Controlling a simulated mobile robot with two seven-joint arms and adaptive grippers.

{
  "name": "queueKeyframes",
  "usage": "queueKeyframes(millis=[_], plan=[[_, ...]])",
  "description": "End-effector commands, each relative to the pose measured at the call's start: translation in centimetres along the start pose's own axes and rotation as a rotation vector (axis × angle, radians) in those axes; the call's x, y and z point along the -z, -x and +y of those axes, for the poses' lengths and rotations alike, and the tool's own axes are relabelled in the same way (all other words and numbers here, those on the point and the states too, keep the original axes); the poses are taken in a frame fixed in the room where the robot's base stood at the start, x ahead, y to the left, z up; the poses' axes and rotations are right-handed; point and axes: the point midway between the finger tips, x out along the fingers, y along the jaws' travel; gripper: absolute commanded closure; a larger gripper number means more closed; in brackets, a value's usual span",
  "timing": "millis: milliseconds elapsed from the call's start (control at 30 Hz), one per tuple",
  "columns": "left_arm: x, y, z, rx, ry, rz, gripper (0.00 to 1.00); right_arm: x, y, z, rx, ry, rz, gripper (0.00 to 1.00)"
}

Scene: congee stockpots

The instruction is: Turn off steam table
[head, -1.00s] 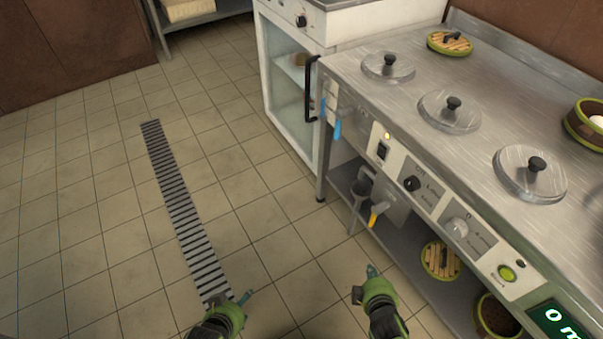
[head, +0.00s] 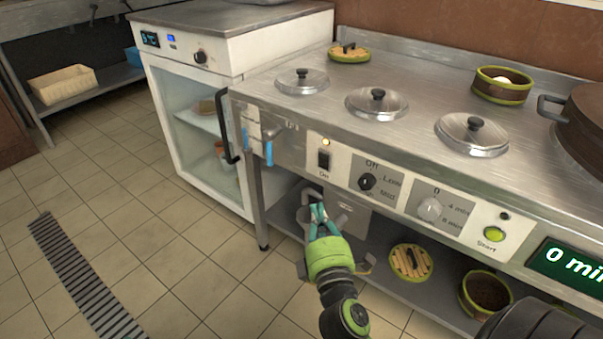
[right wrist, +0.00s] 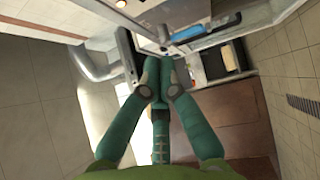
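The steel steam table (head: 315,112) fills the right side of the head view, with three round lids set in its top. Its front panel has a black rocker switch (head: 323,161) labelled "On" under a lit amber lamp (head: 325,142). To the right are a black dial (head: 366,183) marked Off, Low and Mid, a pale timer knob (head: 429,209), a green Start button (head: 493,234) and a display (head: 570,262) reading "0 min". My right gripper (head: 319,212) is below the switch, apart from the panel. My left gripper is out of view.
A white glass-door cabinet (head: 165,110) stands left of the table. A blue-handled tap (head: 268,150) juts from the table's front left. A lower shelf holds a slatted lid (head: 411,261) and a round basket (head: 486,293). The tiled floor (head: 180,260) at left is clear.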

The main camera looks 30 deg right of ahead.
Motion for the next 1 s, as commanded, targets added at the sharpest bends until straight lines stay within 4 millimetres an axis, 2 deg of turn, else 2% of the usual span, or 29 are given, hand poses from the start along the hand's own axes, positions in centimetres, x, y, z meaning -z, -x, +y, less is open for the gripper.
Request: queueKeyframes(millis=[167, 267, 367, 500, 733, 1000], plan=[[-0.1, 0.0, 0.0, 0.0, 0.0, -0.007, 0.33, 0.1, -0.2, 0.0, 0.0, -0.002, 0.001, 1.0], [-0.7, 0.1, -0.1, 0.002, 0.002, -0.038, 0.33, 0.1, -1.0, 0.0, -0.001, -0.001, 0.003, 1.0], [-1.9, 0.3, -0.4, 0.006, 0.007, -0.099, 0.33, 0.1, -2.5, 0.2, -0.003, 0.0, 0.003, 1.0], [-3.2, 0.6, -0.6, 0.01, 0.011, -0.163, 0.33, 0.0, -5.5, 0.2, -0.004, -0.001, 0.002, 1.0], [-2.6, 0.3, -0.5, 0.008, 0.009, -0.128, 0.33, 0.1, -10.3, 0.0, -0.002, -0.001, 0.001, 1.0], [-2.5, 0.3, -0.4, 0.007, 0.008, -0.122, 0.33, -2.4, -12.5, -0.1, 0.001, -0.001, 0.002, 1.0]])
